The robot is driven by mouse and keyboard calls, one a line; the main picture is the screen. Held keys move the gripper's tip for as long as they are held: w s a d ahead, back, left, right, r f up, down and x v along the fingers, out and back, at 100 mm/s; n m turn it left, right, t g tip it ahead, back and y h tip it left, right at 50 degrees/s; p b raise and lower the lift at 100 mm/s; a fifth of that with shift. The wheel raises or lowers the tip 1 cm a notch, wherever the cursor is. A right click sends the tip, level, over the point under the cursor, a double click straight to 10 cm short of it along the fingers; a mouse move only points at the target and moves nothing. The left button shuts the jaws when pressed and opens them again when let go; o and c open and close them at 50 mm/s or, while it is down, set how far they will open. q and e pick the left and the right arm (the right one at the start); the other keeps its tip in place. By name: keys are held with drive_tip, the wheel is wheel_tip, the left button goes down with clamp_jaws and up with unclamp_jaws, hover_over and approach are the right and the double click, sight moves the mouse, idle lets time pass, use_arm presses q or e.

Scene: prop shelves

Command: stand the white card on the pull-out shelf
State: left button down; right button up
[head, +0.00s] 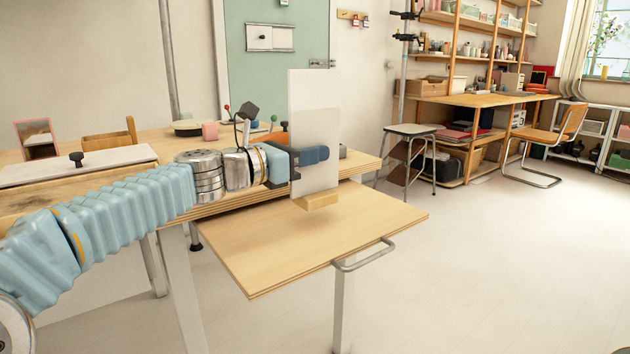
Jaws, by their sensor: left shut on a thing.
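The white card (313,100) is a tall, thin panel, upright, with a small wooden block (316,201) at its lower edge. My left gripper (303,157) is shut on the card at about mid-height, with a dark blue finger across its near face. The pull-out shelf (320,245) is a light wooden board extending from the table, with a metal handle (363,256) on its front edge. The card's block is over the back part of the shelf. I cannot tell whether it touches the board. My right gripper is not in view.
The table (360,163) behind the shelf carries small objects, including a pink block (210,131) and a wooden box (108,138). A stool (411,132) and chair (545,145) stand farther back. Most of the shelf is bare, and the floor to its right is clear.

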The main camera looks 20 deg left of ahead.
sight(337, 168)
use_arm(q)
drive_tip(key=f, duration=0.1)
drive_tip(key=f+b, duration=0.2)
drive_tip(key=f, duration=0.1)
drive_tip(key=shift+w+d+f, duration=0.1)
drive_tip(key=shift+w+d, duration=0.15)
drive_tip(key=shift+w, duration=0.15)
drive_tip(key=c, duration=1.2)
unclamp_jaws()
drive_tip(key=shift+o, duration=0.2)
drive_tip(key=shift+s+a, duration=0.1)
drive_tip(key=v, duration=1.1)
drive_tip(key=shift+s+a, duration=0.25)
drive_tip(key=shift+s, duration=0.05)
